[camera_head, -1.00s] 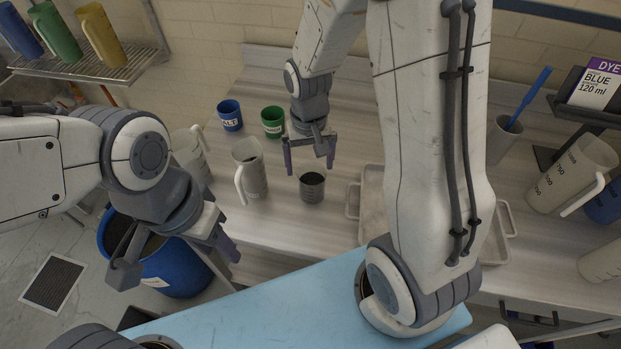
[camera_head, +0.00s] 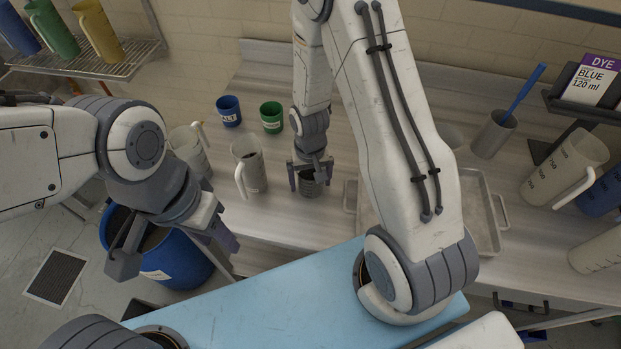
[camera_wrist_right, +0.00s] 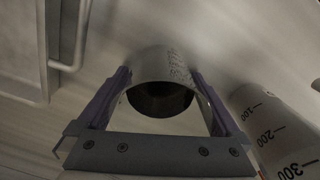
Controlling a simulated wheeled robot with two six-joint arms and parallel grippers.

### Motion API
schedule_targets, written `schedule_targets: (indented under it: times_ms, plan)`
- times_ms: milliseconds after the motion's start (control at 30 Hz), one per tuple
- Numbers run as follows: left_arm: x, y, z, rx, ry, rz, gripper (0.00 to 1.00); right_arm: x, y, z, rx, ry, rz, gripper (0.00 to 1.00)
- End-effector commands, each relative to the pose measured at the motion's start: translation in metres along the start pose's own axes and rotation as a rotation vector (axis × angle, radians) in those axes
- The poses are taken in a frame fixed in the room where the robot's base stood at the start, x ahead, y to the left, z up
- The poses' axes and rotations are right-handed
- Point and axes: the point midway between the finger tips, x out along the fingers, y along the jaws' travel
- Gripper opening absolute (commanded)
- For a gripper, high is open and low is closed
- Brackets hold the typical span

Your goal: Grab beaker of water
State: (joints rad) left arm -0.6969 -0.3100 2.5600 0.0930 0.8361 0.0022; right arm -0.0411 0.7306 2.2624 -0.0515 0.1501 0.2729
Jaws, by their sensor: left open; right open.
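A small grey metal beaker (camera_head: 311,184) with dark contents stands upright on the bench, left of the metal tray. My right gripper (camera_head: 310,180) is open, with one finger on either side of this beaker. In the right wrist view the beaker (camera_wrist_right: 162,88) sits between the purple fingers of the right gripper (camera_wrist_right: 160,98); whether they touch it I cannot tell. I cannot tell whether its contents are water. My left gripper (camera_head: 178,255) is open and empty, in front of the blue barrel.
A white jug (camera_head: 250,168) stands close left of the beaker, with another jug (camera_head: 190,150) farther left. Blue (camera_head: 229,111) and green (camera_head: 272,117) cups stand behind. A metal tray (camera_head: 482,212) lies to the right. A blue barrel (camera_head: 180,272) stands below the bench.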

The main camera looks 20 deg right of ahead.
Motion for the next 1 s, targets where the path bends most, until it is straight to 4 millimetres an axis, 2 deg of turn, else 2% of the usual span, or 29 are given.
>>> schedule_targets:
  times_ms: [133,167,300,367,400,767,1000]
  plan:
    - [0.0,0.0,0.0,0.0,0.0,0.0,0.46,0.0,0.0,0.0,0.0,0.0,0.0,1.0]
    - [0.0,0.0,0.0,0.0,0.0,0.0,0.46,0.0,0.0,0.0,0.0,0.0,0.0,0.96]
    - [0.0,0.0,0.0,0.0,0.0,0.0,0.46,0.0,0.0,0.0,0.0,0.0,0.0,0.43]
    - [0.0,0.0,0.0,0.0,0.0,0.0,0.46,0.0,0.0,0.0,0.0,0.0,0.0,0.2]
    - [0.0,0.0,0.0,0.0,0.0,0.0,0.46,-0.001,0.0,0.0,0.0,0.0,0.0,0.12]
    - [0.001,0.0,0.0,0.0,0.0,0.0,0.46,-0.002,0.0,0.0,0.0,0.001,0.0,0.12]
    - [0.004,0.0,0.0,0.0,0.0,0.0,0.46,-0.012,0.0,-0.001,0.001,0.003,0.0,0.12]
